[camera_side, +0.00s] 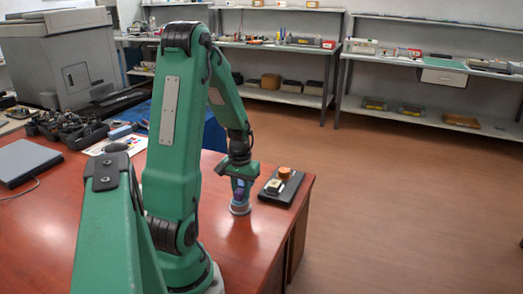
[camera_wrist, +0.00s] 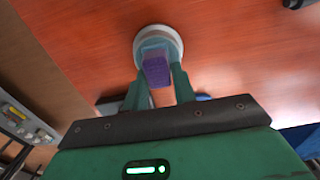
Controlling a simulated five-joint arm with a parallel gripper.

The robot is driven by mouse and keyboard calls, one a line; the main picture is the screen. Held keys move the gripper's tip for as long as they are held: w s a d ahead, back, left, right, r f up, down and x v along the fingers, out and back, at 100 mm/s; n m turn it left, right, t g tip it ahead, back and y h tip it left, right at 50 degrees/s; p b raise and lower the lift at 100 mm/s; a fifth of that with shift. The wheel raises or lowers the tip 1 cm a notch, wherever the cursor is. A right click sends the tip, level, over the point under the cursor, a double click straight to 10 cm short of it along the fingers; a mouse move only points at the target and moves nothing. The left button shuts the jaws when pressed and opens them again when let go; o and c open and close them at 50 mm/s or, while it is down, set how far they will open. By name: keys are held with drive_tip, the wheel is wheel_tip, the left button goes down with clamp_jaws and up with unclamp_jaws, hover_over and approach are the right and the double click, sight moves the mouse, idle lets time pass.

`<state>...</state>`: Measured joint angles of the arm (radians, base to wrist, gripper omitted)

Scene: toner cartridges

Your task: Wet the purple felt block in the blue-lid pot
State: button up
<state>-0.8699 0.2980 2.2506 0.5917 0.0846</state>
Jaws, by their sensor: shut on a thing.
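My gripper (camera_side: 239,184) is low over the red-brown table and shut on the purple felt block (camera_side: 239,194). In the wrist view the purple block (camera_wrist: 157,71) sits between the fingertips (camera_wrist: 157,76). A round, pale grey pot (camera_side: 240,208) stands on the table directly below the block. The wrist view shows the pot's pale round rim (camera_wrist: 176,36) around the far end of the block. I cannot tell how deep the block reaches into the pot. No blue lid can be made out.
A dark tray (camera_side: 293,193) lies right of my gripper near the table edge. It holds an orange-brown round piece (camera_side: 284,172) and a cream block (camera_side: 274,186). The table in front of the pot is clear.

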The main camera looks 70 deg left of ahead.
sight(241, 189)
drive_tip(key=shift+r, duration=3.45)
drive_tip(key=w+d+r+m, duration=0.2)
drive_tip(key=w+d+m, duration=0.1)
drive_tip(key=w+d, duration=0.3)
drive_tip(key=w+d+r+m, duration=0.3)
drive_tip(key=w+d, duration=0.3)
drive_tip(key=d, duration=0.5)
drive_tip(key=w+d+r+m, duration=0.3)
drive_tip(key=w+d, duration=0.3)
drive_tip(key=d, duration=0.3)
drive_tip(key=shift+w+r, duration=0.15)
drive_tip(key=shift+r, duration=0.1)
